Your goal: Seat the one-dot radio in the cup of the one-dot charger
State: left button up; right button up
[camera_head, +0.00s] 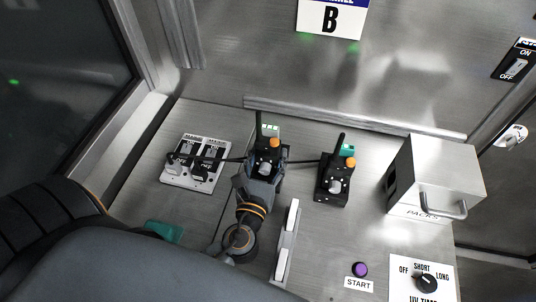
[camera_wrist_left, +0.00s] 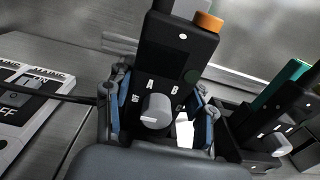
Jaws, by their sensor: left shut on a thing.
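The held black radio (camera_wrist_left: 178,60) has one white dot, an orange knob and a grey dial marked A and B. It also shows in the head view (camera_head: 268,158), upright with its antenna pointing away. My left gripper (camera_head: 262,178) is shut on it, with blue-grey fingers on both sides in the left wrist view (camera_wrist_left: 158,120). The radio's lower end is hidden by the gripper. A charger under it cannot be made out, so I cannot tell whether it is seated. A second black radio (camera_head: 334,176) with an orange knob stands to the right. My right gripper is out of view.
A metal box with a handle (camera_head: 440,172), a purple START button (camera_head: 360,269) and a dial panel (camera_head: 422,284) are on the right. A narrow rack (camera_head: 287,240) stands near the forearm. A back wall limits the bench.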

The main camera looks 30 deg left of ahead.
pick_arm(q)
jog(key=shift+f+b, duration=0.6)
jog(key=shift+f, duration=0.15)
jog(key=o, duration=1.4)
jog(key=v, duration=1.2)
